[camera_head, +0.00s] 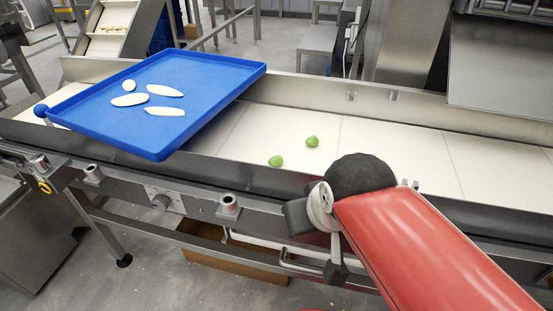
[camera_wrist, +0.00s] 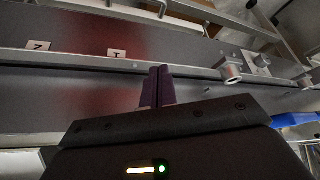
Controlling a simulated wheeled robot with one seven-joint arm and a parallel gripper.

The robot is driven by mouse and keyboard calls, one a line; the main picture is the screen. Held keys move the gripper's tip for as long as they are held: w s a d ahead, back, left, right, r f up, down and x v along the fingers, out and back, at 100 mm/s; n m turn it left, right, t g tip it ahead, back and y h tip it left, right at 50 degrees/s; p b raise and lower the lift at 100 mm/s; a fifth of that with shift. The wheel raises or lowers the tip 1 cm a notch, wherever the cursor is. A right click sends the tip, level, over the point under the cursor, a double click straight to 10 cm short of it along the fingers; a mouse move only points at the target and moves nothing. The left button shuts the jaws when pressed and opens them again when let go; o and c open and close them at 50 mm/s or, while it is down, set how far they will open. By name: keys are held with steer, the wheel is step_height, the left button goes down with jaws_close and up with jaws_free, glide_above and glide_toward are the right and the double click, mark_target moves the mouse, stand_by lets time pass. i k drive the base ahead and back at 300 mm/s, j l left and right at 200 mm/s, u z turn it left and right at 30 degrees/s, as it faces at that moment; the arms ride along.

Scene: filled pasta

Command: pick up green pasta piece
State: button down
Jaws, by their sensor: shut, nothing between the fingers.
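Two green pasta pieces lie on the pale conveyor belt (camera_head: 400,155) in the head view. One green pasta piece (camera_head: 312,141) is farther back, and the other green pasta piece (camera_head: 276,161) is nearer and to its left. My gripper shows in the wrist view (camera_wrist: 159,88) with its two purple fingers shut together and nothing between them. It faces the metal side of the conveyor. In the head view my red arm is at the lower right and the fingers cannot be made out. No green piece shows in the wrist view.
A blue tray (camera_head: 208,113) with several white pieces (camera_head: 165,111) rests over the belt's left part. The conveyor's metal rail (camera_head: 250,180) runs along the front, with knobs (camera_head: 229,204) on its outer side. The belt right of the green pieces is clear.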

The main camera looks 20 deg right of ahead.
mark_target(278, 161)
steer(key=j+z, duration=0.15)
steer(key=z, duration=0.35)
steer(key=j+z, duration=0.1)
steer(key=z, duration=0.4)
steer(key=j+z, duration=0.15)
steer(key=z, duration=0.35)
steer(key=k+j, duration=0.5)
steer(key=j, duration=0.2)
